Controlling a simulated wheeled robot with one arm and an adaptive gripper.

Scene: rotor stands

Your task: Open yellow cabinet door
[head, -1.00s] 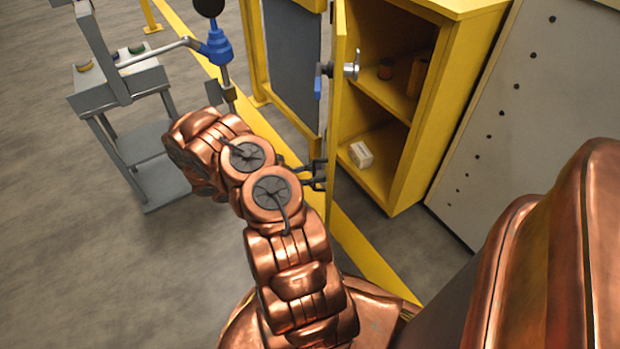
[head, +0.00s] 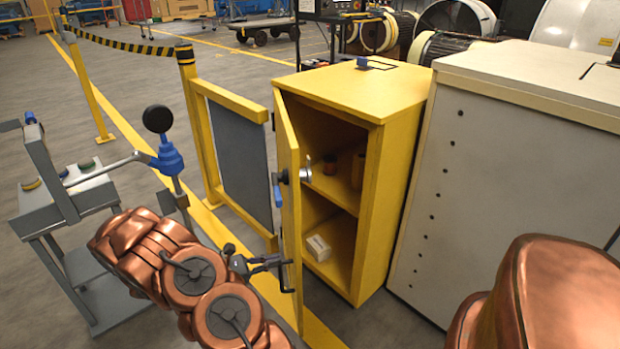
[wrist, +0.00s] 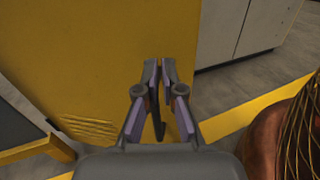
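The yellow cabinet (head: 390,190) stands at the centre of the head view with its front compartment exposed. My gripper (head: 282,264) is by the lower part of the door, below the lever. In the wrist view my gripper (wrist: 160,66) has its fingertips nearly together in front of a yellow panel (wrist: 85,65) with vent slots.
A grey-panelled post frame (head: 240,155) stands close left of the door. A grey control stand (head: 75,210) is further left. A pale cabinet (head: 480,190) stands right of the yellow one. A small white box (head: 318,247) lies on the cabinet's lower level.

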